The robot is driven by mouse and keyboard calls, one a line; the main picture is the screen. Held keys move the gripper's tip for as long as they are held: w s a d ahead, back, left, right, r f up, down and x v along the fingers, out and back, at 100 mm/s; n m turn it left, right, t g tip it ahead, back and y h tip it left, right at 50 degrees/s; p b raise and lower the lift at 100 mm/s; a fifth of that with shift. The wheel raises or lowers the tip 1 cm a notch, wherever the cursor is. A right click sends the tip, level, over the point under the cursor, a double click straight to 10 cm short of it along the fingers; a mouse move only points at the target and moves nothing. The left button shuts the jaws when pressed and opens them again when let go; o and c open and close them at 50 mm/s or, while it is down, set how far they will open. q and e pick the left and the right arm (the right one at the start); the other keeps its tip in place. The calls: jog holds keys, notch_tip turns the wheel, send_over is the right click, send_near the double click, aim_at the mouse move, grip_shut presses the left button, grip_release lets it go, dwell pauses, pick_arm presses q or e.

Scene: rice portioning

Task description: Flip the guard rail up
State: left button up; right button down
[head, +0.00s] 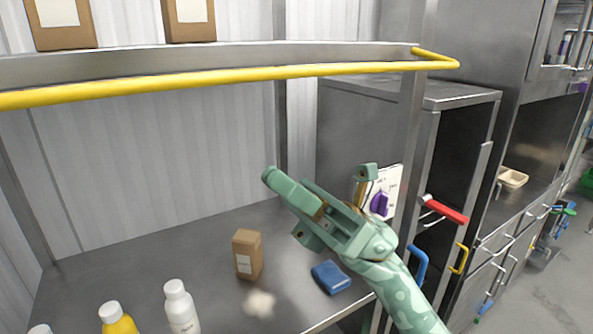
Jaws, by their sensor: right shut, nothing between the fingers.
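The yellow guard rail (230,77) runs along the front of the upper metal shelf (220,58). Its right end bends back to the shelf's corner post. The long bar sits out in front of the shelf edge and shows slightly below it, not above the shelf top. My right gripper (277,182), pale green, is below the rail, in front of the lower counter. Its fingers point up and left. It is shut, empty and apart from the rail. My left gripper is not in view.
Brown packages (190,20) stand on the upper shelf. On the counter (130,262) are a brown box (248,254), a blue cloth-like item (331,277), a white bottle (180,309) and a yellow bottle (117,320). A metal cabinet (365,115) stands right. Space between rail and counter is mostly clear.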

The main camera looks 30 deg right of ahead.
aim_at(210, 79)
jog(key=a+r+p, duration=0.4)
jog(key=r, duration=0.4)
jog(key=shift+p, duration=0.35)
jog(key=shift+w+r, duration=0.1)
